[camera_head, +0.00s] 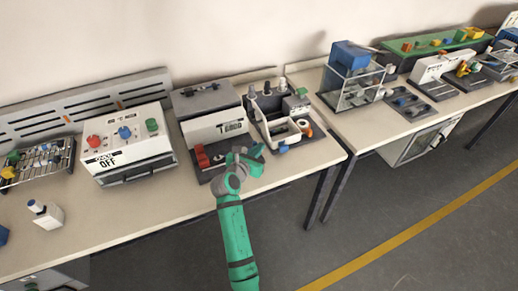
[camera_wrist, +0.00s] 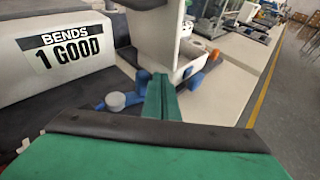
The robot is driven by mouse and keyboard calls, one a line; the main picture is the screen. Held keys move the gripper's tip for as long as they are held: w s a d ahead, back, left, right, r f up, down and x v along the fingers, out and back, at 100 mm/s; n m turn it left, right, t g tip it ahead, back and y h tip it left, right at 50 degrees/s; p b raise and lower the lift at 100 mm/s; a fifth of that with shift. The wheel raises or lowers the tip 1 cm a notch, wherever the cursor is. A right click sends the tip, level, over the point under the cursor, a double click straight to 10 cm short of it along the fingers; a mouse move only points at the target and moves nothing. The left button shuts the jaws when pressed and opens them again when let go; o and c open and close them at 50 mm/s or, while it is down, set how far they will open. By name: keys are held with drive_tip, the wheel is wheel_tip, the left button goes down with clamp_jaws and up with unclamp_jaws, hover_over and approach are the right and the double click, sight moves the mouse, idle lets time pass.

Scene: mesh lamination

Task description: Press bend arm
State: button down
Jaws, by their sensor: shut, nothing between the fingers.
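The white bending machine (camera_head: 215,127) stands on the bench in the head view. Its front sign reads "BENDS 1 GOOD" in the wrist view (camera_wrist: 66,43). A red block (camera_head: 202,157) sits at its front left. In the wrist view a blue arm-like part with a grey round knob (camera_wrist: 115,101) lies low in front of the machine, left of my fingers; I cannot tell whether this is the bend arm. My gripper (camera_head: 258,152) is over the machine's front right. Its green fingers are together and empty in the wrist view (camera_wrist: 161,97). Contact with any part is unclear.
A white station with cylinders and an orange ring (camera_head: 285,112) stands close on the right. A white control box with red, blue and green buttons (camera_head: 124,145) is on the left. The bench front edge is close to my arm. The aisle floor is clear.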

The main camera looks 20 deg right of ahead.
idle(0.8)
drive_tip(key=shift+s+a+f, duration=0.1)
drive_tip(key=shift+s+a, duration=0.05)
drive_tip(key=shift+s, duration=0.25)
drive_tip(key=s+a+r, duration=0.1)
drive_tip(key=s, duration=0.5)
drive_tip(key=s+a+r, duration=0.1)
drive_tip(key=s+r, duration=0.1)
drive_tip(key=s, duration=0.4)
drive_tip(key=shift+s+a, duration=0.25)
drive_tip(key=shift+a, duration=0.1)
